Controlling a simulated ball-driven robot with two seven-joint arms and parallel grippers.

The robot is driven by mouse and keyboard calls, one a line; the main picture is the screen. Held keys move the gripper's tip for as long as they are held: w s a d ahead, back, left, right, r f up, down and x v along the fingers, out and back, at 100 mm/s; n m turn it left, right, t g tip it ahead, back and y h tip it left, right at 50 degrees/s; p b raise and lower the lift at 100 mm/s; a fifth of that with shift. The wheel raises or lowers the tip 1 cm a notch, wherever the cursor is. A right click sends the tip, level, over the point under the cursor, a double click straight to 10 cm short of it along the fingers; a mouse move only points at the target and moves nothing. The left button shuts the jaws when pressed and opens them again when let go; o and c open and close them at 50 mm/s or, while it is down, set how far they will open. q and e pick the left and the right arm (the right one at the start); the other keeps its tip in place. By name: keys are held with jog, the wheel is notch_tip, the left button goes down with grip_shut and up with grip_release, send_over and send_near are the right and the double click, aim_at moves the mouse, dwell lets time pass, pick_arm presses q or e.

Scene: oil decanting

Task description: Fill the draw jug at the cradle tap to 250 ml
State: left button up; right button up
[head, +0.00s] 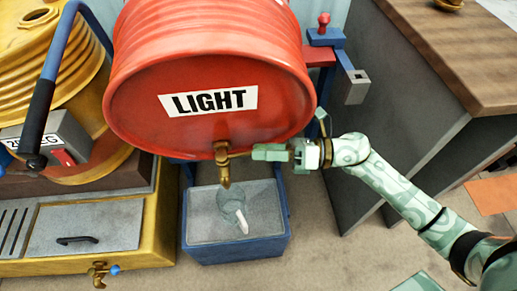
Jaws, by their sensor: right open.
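A red drum (145,85) marked LIGHT lies on its side in the head view. A brass tap (222,165) sticks out of its lower front face and points down. A small grey-green jug (231,203) with a pale handle or spout stands in a grey-lined blue bin (235,250) below the tap. I cannot tell the level in the jug or whether oil flows. My right gripper (262,152) is open, just right of the tap at its lever; whether it touches the lever is unclear. My left gripper is out of view.
A yellow drum (75,70) and a yellow stand with a grey drawer (85,228) and small brass tap (98,273) are at left. A dark cabinet with wooden top (440,50) stands at right. Floor (330,255) shows in front of the bin.

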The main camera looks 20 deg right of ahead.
jog(key=shift+w+a, duration=0.25)
jog(key=shift+a, duration=0.3)
grip_shut()
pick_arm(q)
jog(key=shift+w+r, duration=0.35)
pick_arm(e)
jog(key=shift+s, duration=0.1)
